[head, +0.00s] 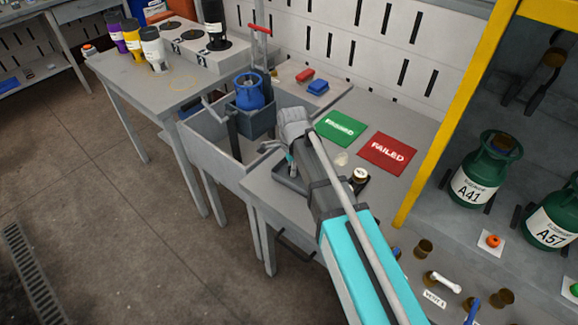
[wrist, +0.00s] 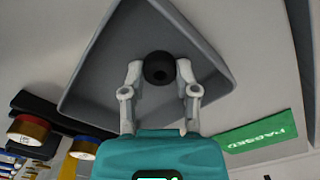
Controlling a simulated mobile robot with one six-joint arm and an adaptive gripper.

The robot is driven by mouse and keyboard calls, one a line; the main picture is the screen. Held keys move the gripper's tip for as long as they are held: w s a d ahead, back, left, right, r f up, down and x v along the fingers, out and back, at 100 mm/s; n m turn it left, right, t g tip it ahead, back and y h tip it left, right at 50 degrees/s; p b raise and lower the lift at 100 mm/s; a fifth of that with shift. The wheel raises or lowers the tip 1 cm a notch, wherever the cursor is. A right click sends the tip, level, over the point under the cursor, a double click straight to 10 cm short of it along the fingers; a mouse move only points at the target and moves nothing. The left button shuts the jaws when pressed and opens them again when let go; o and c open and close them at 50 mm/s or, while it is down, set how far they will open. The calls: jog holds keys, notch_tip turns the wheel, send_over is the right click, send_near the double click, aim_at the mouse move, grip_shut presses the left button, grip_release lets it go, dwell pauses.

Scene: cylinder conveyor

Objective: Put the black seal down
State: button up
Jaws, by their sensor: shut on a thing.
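In the wrist view the black seal (wrist: 158,68), a short round piece with a dark hole, sits between the two grey fingers of my gripper (wrist: 158,76). The gripper is shut on it. Behind the seal is a grey tray (wrist: 105,70) with raised walls. I cannot tell whether the seal touches the tray floor. In the head view my gripper (head: 290,165) is over the dark tray (head: 288,187) on the bench, and my arm hides the seal and part of the tray.
A green PASSED mat (head: 341,129) and a red FAILED mat (head: 387,153) lie right of the tray. A sink (head: 205,150) holding a blue cylinder (head: 249,92) is to the left. A small round white-topped item (head: 360,175) stands close to my arm. Green cylinders (head: 480,170) stand on the right.

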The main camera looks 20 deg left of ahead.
jog(key=o, duration=0.8)
notch_tip(320, 180, up, 12)
jog(key=p, duration=1.2)
jog(key=shift+r, duration=0.1)
dwell(0.5)
